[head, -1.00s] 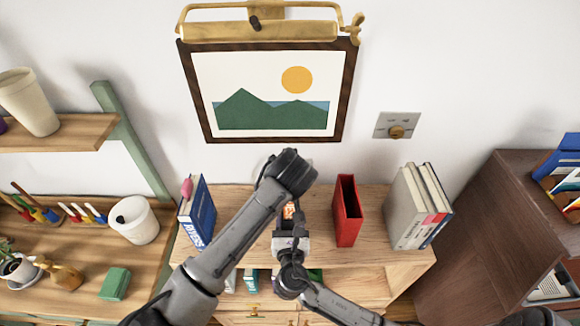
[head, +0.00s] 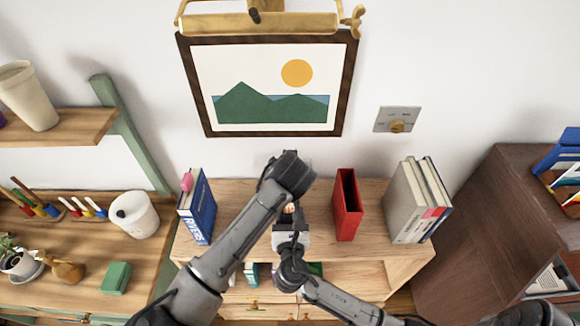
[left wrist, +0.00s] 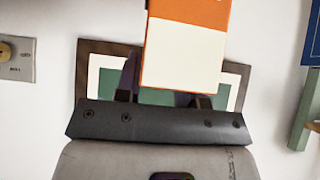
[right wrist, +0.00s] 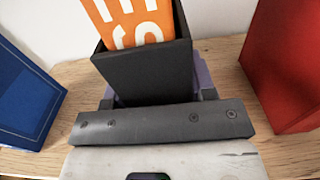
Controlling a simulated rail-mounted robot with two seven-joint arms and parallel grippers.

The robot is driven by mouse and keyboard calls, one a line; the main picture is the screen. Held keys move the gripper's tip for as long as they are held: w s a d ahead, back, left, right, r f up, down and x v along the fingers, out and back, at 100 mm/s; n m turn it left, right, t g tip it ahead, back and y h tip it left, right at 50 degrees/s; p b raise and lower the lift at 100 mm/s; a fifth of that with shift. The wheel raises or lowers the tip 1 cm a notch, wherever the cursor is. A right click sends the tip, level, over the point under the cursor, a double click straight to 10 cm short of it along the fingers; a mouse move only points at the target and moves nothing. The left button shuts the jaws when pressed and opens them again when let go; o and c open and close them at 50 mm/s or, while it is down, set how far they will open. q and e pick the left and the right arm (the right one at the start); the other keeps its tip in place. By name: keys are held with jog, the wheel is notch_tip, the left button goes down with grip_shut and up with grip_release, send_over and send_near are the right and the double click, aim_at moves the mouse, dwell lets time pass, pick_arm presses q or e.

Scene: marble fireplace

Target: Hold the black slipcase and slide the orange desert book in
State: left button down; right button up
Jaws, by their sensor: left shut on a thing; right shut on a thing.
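The black slipcase (right wrist: 145,78) stands upright in the right wrist view, open at the top. My right gripper (right wrist: 156,88) is shut on it, with a finger on each side. The orange desert book (right wrist: 128,20) rises from the slipcase mouth, tilted in the picture. Its lower end is hidden behind the front rim, so its depth inside cannot be told. In the left wrist view the book (left wrist: 190,12) shows orange and cream, and my left gripper (left wrist: 162,88) is shut on it. In the head view my left arm hides most of the book and the slipcase.
A red case (head: 347,208) stands just right of my grippers, close to the right one. A blue book (head: 198,210) stands to the left on the wooden shelf top (head: 235,192). Several upright books (head: 408,205) are farther right. A framed picture (head: 270,85) hangs above.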

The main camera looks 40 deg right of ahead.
pick_arm(q)
jog(key=shift+f, duration=0.3)
jog(key=c, duration=0.7)
grip_release()
jog(key=shift+o, duration=0.3)
jog(key=shift+f, duration=0.1)
jog(key=shift+f, duration=0.1)
jog(key=v, duration=1.2)
pick_arm(e)
jog(key=o, duration=1.1)
jog(key=shift+c, duration=0.2)
